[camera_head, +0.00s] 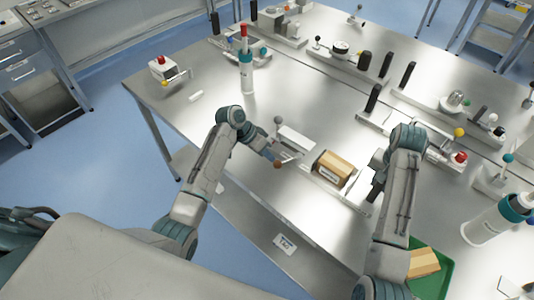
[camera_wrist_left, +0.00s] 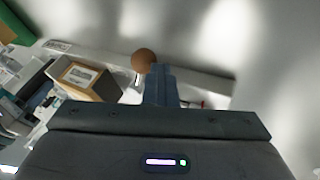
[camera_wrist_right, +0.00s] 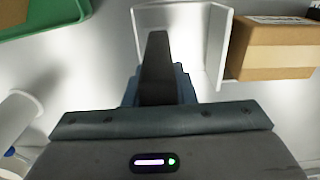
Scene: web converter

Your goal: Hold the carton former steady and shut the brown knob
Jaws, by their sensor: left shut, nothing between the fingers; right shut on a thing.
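The carton former is a pale metal fixture (camera_head: 305,171) in the middle of the table, with a brown carton (camera_head: 334,168) in it. The brown knob (camera_head: 277,165) is a ball at its left end; it also shows in the left wrist view (camera_wrist_left: 143,60). My left gripper (camera_wrist_left: 160,82) is shut and empty, its fingertips right beside the knob; contact cannot be told. My right gripper (camera_wrist_right: 158,82) is shut on a black upright handle (camera_wrist_right: 157,50) beside the former's white bracket (camera_wrist_right: 222,48). In the head view my right forearm partly hides that side.
A green tray (camera_head: 441,270) with a carton lies at the front right. A white bottle (camera_head: 485,226) stands right of it. Another bottle (camera_head: 246,72) and a red-button box (camera_head: 164,69) stand at the back left. Several black-handled fixtures line the far side. The table's front left is clear.

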